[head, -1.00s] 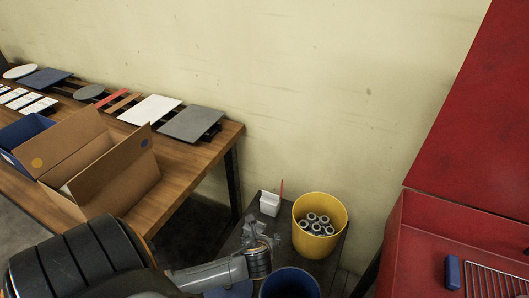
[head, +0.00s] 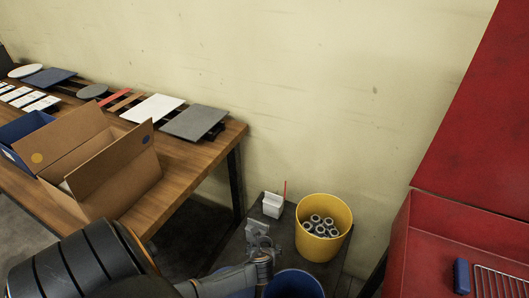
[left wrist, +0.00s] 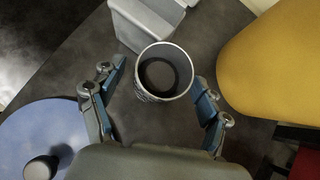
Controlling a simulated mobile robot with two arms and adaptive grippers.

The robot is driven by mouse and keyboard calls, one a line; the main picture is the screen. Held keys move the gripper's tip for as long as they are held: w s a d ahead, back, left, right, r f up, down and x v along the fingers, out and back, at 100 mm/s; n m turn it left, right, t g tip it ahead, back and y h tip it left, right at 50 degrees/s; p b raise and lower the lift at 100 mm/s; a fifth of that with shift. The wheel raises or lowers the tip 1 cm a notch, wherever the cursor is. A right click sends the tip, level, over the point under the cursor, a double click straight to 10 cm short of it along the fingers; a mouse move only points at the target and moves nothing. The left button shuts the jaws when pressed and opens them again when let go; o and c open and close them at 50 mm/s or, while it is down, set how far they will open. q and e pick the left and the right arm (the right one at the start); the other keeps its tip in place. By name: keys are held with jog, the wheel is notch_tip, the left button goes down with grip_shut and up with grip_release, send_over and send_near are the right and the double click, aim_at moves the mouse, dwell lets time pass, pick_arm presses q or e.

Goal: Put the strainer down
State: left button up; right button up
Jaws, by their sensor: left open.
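In the left wrist view a grey, open-topped round metal cup, apparently the strainer (left wrist: 149,88), stands upright on the dark grey table top. My left gripper (left wrist: 158,95) is open, with one blue-padded finger on each side of it. A gap shows at the left finger; the right finger is very close to its wall, and I cannot tell whether they touch. In the head view my left gripper (head: 260,237) is low over the small dark table, and the cup cannot be made out there. My right gripper is not in view.
A yellow bucket (head: 334,214) holding several metal cylinders stands close to the right. A white box (head: 272,205) is just behind. A blue bucket (head: 295,285) is in front; a round blue piece (left wrist: 35,130) lies left. A red cabinet (head: 450,225) stands right, a wooden bench (head: 185,175) left.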

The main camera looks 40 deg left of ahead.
pick_arm(q)
jog(key=shift+x, duration=0.8)
jog(key=shift+c, duration=0.3)
jog(key=c, duration=1.4)
jog(key=shift+o, duration=0.2)
jog(key=shift+r, duration=0.1)
jog(key=shift+r, duration=0.6)
notch_tip(320, 180, up, 17)
jog(key=p, duration=0.3)
